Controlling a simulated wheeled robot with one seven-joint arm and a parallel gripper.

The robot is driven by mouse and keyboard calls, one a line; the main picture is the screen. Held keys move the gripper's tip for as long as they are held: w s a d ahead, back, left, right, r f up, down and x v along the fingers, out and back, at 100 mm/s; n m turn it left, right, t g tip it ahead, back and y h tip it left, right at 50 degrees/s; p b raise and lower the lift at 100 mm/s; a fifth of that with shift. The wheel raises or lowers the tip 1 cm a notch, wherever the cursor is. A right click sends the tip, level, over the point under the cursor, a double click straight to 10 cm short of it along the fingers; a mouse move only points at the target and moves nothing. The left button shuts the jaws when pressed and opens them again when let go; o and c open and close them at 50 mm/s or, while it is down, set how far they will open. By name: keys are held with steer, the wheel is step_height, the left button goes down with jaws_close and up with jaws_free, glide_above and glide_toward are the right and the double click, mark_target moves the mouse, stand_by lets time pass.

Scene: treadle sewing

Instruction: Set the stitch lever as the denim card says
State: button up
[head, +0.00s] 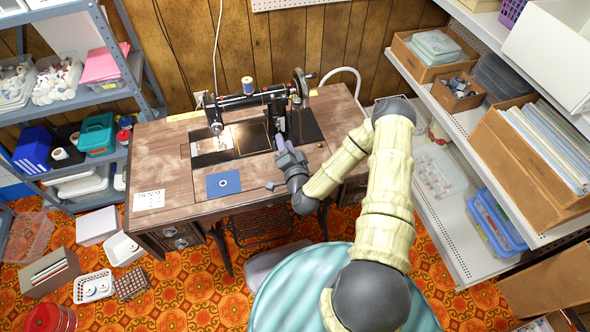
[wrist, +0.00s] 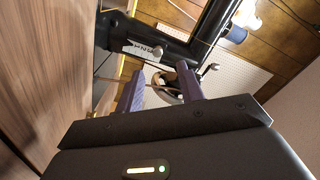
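The black sewing machine (head: 250,100) stands on the wooden treadle table. In the wrist view, its pillar carries a pale numbered scale plate (wrist: 138,49) with a small silver knob (wrist: 158,52), which looks like the stitch lever's end, at one edge. The lever's exact setting is not clear. My gripper (head: 279,142) is by the pillar; in the wrist view its two purple fingers (wrist: 160,82) are apart, with nothing seen between them. The knob appears just beyond the fingertips, not gripped. A white card (head: 148,199) lies at the table's front left; its print is too small to read surely.
A blue square (head: 223,183) with a pale ring lies on the table's front. A blue spool (head: 248,85) stands atop the machine. Loaded shelves stand left and right (head: 465,120). The table's left front is mostly bare.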

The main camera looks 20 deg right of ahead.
steer(key=s+b, duration=0.1)
steer(key=s, duration=0.8)
steer(key=shift+s+d+f, duration=0.1)
steer(key=shift+s, duration=0.7)
steer(key=shift+w+r, duration=0.1)
steer(key=shift+r, duration=0.1)
